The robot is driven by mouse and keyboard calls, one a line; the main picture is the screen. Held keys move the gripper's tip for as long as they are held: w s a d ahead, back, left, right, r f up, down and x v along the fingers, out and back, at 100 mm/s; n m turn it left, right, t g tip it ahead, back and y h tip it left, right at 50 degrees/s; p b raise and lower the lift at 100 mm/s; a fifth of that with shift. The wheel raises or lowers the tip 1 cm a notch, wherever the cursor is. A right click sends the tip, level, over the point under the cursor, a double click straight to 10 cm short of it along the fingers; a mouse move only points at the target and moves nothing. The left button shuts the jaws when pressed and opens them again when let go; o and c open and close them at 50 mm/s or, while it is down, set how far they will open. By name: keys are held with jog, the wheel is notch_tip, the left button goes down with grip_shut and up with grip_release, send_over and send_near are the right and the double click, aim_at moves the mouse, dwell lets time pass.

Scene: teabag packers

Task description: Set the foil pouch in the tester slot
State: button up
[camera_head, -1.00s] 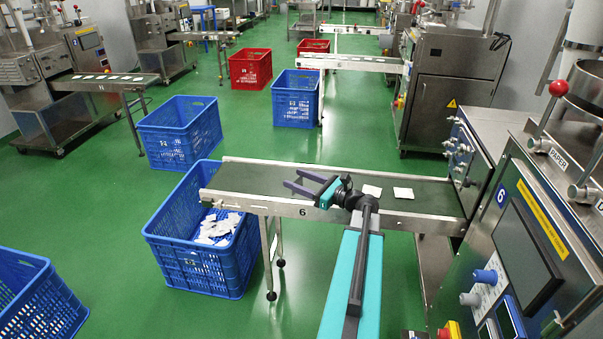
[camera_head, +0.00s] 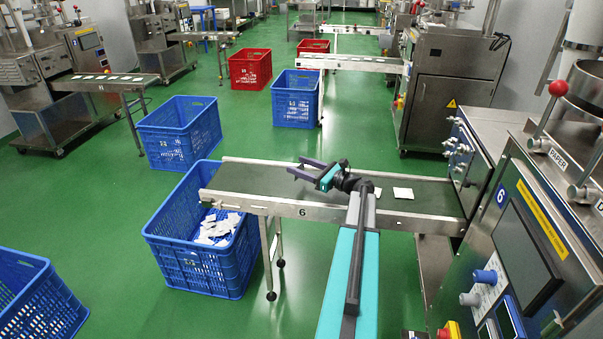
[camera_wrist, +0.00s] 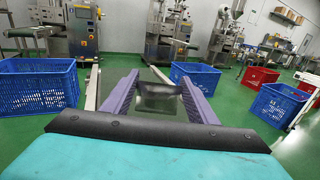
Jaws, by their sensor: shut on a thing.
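My gripper (camera_head: 297,165) is over the middle of conveyor 6, with its purple fingers pointing left. In the wrist view, a grey, shiny, squarish foil pouch (camera_wrist: 160,97) lies between the two fingers (camera_wrist: 156,82), and my gripper is shut on it. Two white pouches lie on the belt to the right of my gripper: one (camera_head: 403,193) in full view, the other (camera_head: 378,191) partly hidden by my arm. I cannot make out a tester slot in either view.
Conveyor 6 (camera_head: 240,203) runs from the machine with a screen (camera_head: 527,250) to a blue crate (camera_head: 215,262) holding white pouches. More blue crates (camera_head: 180,145) and a red crate (camera_head: 250,80) stand on the green floor.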

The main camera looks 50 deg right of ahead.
jog(key=shift+d, duration=0.1)
dwell(0.3)
jog(key=shift+w+d, duration=0.35)
jog(key=shift+d, duration=0.05)
jog(key=shift+a+f, duration=0.1)
jog(key=shift+f, duration=1.7)
jog(key=shift+f, duration=0.15)
jog(key=o, duration=1)
jog(key=s, duration=0.4)
jog(key=s+d, duration=0.1)
jog(key=s, duration=0.3)
jog(key=s+d, duration=0.1)
jog(key=s, duration=0.3)
